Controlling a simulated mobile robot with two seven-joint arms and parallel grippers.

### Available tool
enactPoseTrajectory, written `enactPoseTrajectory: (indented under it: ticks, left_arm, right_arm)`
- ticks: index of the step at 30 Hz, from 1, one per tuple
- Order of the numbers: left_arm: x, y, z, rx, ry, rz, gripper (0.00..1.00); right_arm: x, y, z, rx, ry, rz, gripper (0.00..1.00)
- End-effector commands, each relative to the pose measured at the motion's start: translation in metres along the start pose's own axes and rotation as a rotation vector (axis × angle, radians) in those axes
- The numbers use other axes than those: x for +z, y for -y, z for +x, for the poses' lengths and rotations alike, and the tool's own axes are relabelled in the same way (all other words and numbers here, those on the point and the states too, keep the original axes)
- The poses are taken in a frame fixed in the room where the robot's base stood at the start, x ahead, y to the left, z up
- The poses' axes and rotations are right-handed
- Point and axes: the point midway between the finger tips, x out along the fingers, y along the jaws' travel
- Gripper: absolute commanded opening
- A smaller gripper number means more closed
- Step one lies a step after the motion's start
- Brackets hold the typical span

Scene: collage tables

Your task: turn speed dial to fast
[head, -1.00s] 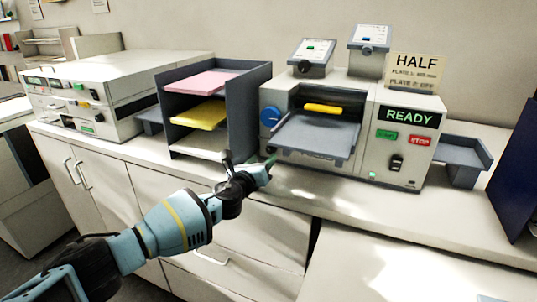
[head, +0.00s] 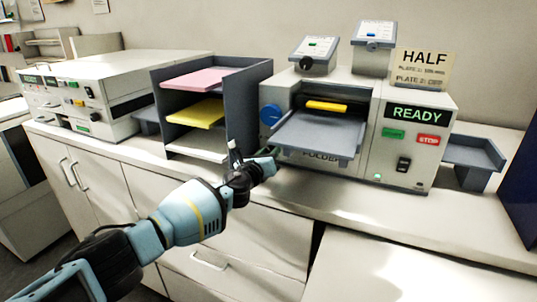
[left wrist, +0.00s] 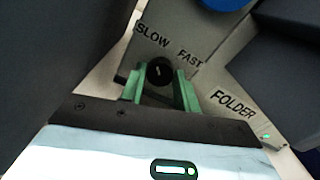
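The speed dial (left wrist: 160,72) is a small round black knob with a short white mark, seen in the left wrist view. The label SLOW (left wrist: 153,35) is up and left of it and FAST (left wrist: 190,58) is to its right. My left gripper (left wrist: 161,82) has its two green fingers on either side of the dial, with narrow gaps seeming to show; contact is unclear. In the head view the left gripper (head: 272,155) is at the front left lower corner of the folder (head: 400,165), hiding the dial. My right gripper is not in view.
The folder's feed tray (head: 318,132) juts out above the gripper, and a blue knob (head: 271,114) sits on its left side. A dark paper rack (head: 252,110) stands close on the left. The counter front (head: 330,204) is clear.

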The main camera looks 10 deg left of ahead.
Motion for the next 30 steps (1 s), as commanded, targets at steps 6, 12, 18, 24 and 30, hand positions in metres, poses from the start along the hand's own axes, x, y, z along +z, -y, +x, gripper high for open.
enactPoseTrajectory:
  ticks: [6, 12, 18, 24, 30]
  left_arm:
    - [-0.001, 0.0, 0.0, 0.0, -0.001, 0.0, 0.06]
    - [0.0, 0.0, 0.0, 0.0, -0.001, 0.021, 0.06]
    - [0.001, 0.0, 0.0, 0.0, 0.0, 0.11, 0.06]
    - [0.002, 0.001, 0.0, 0.0, 0.001, 0.255, 0.06]
    - [0.001, 0.0, 0.0, 0.001, 0.0, 0.404, 0.06]
  right_arm:
    - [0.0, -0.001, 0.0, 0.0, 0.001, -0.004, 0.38]
    - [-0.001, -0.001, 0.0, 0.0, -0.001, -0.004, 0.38]
    - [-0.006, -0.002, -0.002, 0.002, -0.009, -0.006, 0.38]
    - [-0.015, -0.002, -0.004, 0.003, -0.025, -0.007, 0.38]
    - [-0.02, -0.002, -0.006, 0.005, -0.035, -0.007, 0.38]
